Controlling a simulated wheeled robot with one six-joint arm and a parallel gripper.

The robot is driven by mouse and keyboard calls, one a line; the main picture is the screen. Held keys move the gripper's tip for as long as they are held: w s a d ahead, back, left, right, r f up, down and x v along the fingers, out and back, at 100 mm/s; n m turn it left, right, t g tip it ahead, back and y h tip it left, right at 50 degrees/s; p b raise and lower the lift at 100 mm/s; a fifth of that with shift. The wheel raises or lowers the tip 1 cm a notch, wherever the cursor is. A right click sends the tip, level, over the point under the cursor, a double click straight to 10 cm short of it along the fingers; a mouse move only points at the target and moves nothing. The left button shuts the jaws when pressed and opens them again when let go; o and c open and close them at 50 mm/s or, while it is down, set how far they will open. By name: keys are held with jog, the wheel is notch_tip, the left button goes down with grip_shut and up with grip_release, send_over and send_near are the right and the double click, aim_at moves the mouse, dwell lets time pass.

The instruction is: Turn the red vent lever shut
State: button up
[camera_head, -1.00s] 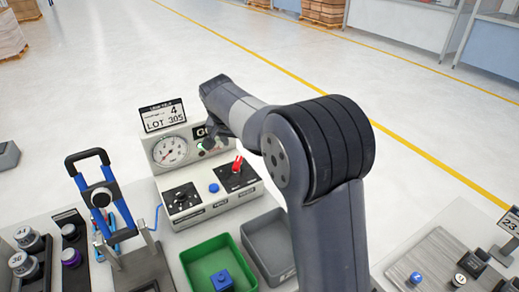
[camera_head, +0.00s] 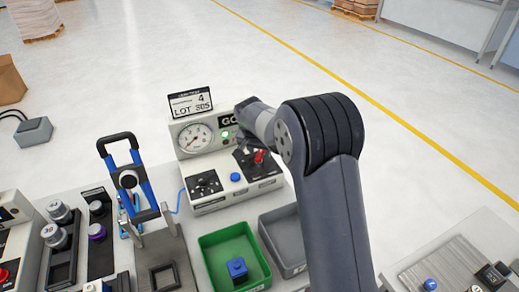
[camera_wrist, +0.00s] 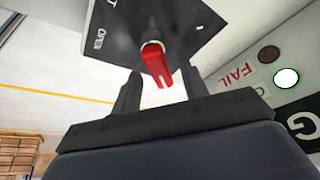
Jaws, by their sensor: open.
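The red vent lever (camera_head: 260,156) sits on a dark plate on the right side of the test panel (camera_head: 208,208). In the wrist view, the lever (camera_wrist: 157,64) stands out from its dark plate (camera_wrist: 130,25), which carries the word OPEN to the lever's left. My gripper (camera_wrist: 160,72) is open, with one finger on each side of the lever. I cannot tell whether either finger touches it. In the head view, my gripper (camera_head: 245,140) is small and dark, just above the lever, and my arm hides part of the panel.
A dial gauge (camera_head: 194,138), a black knob (camera_head: 204,184) and a blue button (camera_head: 235,177) share the panel. A green lamp is lit (camera_head: 225,134). In front stand a green bin (camera_head: 208,268), a grey bin (camera_head: 271,241) and a blue-handled press (camera_head: 110,165).

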jog(key=shift+c, duration=0.5)
grip_shut()
jog(key=shift+n, duration=0.3)
jog(key=n, duration=0.1)
jog(key=n+y, duration=0.1)
jog(key=n, duration=0.1)
jog(key=shift+a+n+y+b, duration=0.2)
jog(key=shift+n+y+b, duration=0.1)
jog(key=shift+b, duration=0.05)
jog(key=n, duration=0.1)
jog(key=n+y, duration=0.1)
jog(key=n, duration=0.1)
jog(key=n+b, duration=0.1)
jog(key=shift+a+y, duration=0.25)
jog(key=shift+y, duration=0.15)
jog(key=n, duration=0.2)
jog(key=n+g+y+b, duration=0.1)
jog(key=n, duration=0.2)
jog(key=shift+s+a, duration=0.15)
jog(key=shift+a, duration=0.05)
jog(key=shift+s+a+n+g+y+b, duration=0.1)
jog(key=shift+n+g+y+b, duration=0.25)
jog(key=shift+n, duration=0.6)
jog(key=shift+s+n+g+y+b, duration=0.1)
jog(key=shift+n+g+y+b, duration=0.2)
jog(key=shift+n, duration=0.65)
